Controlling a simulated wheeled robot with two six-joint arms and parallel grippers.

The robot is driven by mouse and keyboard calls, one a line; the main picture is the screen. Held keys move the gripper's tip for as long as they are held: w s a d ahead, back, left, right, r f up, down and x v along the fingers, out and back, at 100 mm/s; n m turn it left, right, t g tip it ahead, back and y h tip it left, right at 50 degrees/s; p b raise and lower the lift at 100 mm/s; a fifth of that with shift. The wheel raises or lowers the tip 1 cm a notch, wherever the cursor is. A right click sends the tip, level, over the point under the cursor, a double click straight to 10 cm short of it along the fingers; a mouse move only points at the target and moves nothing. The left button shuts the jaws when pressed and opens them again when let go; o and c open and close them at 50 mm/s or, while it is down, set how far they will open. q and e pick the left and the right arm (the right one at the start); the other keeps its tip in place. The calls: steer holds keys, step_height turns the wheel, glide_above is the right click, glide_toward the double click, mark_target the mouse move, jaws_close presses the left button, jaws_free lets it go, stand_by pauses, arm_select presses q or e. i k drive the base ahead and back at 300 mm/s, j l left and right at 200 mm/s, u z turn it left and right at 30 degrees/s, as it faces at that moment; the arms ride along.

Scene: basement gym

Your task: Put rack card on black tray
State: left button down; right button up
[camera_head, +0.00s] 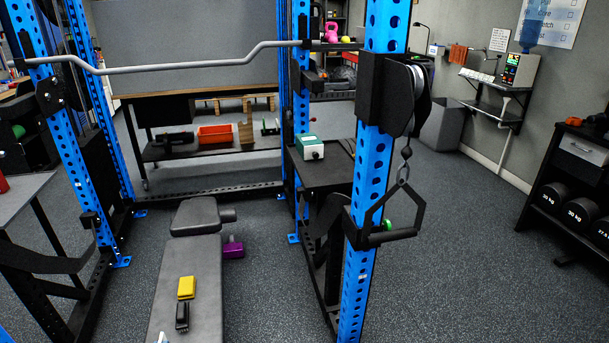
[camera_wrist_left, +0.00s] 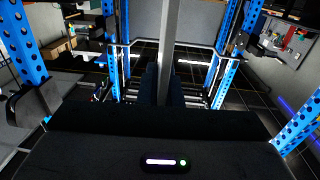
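I cannot pick out a rack card with certainty in either view. A small pale thing (camera_head: 162,338) is cut off at the bottom edge of the head view, on the grey bench (camera_head: 207,265), too little of it showing to name. No thing is clearly a black tray; a flat black top (camera_head: 327,175) stands by the blue rack with a green-and-white box on it. In the left wrist view a dark body with a lit strip fills the bottom, and my left gripper's fingertips cannot be made out. My right gripper is in neither view.
On the bench lie a yellow block (camera_head: 186,287) and a black object (camera_head: 182,317); a purple dumbbell (camera_head: 233,247) is beside it. Blue uprights (camera_head: 371,165) and a hanging cable handle (camera_head: 391,235) stand in front. A red-orange bin (camera_head: 215,133) sits behind.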

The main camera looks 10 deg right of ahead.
mark_target(334, 170)
steer(key=l+u, duration=0.2)
steer(key=l, duration=1.05)
steer(key=l+u, duration=0.15)
steer(key=l, duration=1.1)
steer(key=i+l+u, duration=0.1)
steer(key=l, duration=0.45)
steer(key=i+l+u, duration=0.1)
steer(key=l, duration=0.4)
steer(key=i+l+u, duration=0.1)
steer(key=l, duration=0.5)
steer(key=i+l+u, duration=0.1)
steer(key=l, duration=0.45)
steer(key=i+l+u, duration=0.1)
steer(key=l, duration=0.45)
steer(key=i+l, duration=0.15)
steer(key=l, duration=0.15)
steer(key=i+l, duration=0.1)
steer(key=l, duration=0.2)
steer(key=i+l, duration=0.15)
steer(key=l, duration=0.15)
steer(key=i+l, duration=0.15)
steer(key=l, duration=0.15)
